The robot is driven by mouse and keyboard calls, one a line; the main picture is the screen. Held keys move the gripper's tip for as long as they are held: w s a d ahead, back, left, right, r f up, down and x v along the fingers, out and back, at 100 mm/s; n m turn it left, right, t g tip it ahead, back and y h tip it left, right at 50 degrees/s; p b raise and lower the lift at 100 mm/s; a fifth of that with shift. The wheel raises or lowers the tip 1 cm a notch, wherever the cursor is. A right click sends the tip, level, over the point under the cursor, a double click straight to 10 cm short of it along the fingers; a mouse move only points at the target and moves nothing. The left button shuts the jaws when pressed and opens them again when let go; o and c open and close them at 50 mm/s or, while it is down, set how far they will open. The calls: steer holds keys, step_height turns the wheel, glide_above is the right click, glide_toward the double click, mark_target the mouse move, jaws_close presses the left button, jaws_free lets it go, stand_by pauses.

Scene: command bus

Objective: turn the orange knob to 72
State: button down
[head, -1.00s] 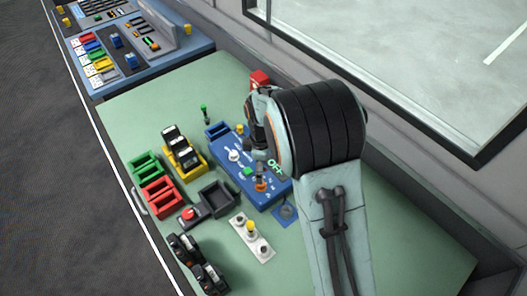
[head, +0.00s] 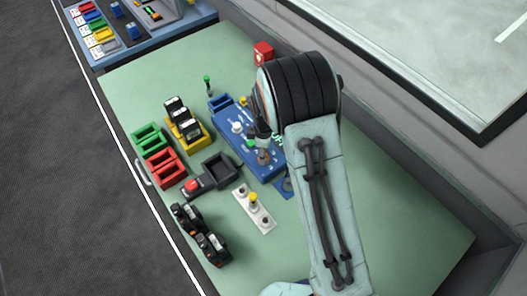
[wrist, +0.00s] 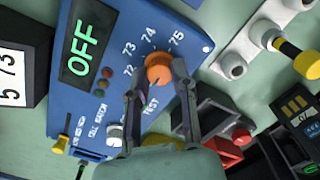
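The orange knob (wrist: 158,68) sits on the blue panel (wrist: 205,45), inside an arc of numbers 72, 73, 74 and 75. A TEST label is below it in the wrist view. The panel's display (wrist: 84,40) reads OFF in green. My gripper (wrist: 157,70) is open, with one finger on each side of the knob. A small gap seems to show at the left finger. In the head view the gripper is mostly hidden behind my arm.
A white strip (head: 243,190) with a yellow-topped knob and a dark tray (head: 218,167) beside a red button stand near the panel. Red (head: 165,167) and green bins are left. A red box (head: 263,53) stands behind. Green tabletop is clear at lower right.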

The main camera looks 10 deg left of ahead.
steer(key=shift+m, duration=0.4)
steer(key=m, duration=0.3)
steer(key=shift+m, duration=2.4)
steer(key=c, duration=0.9)
jaws_free()
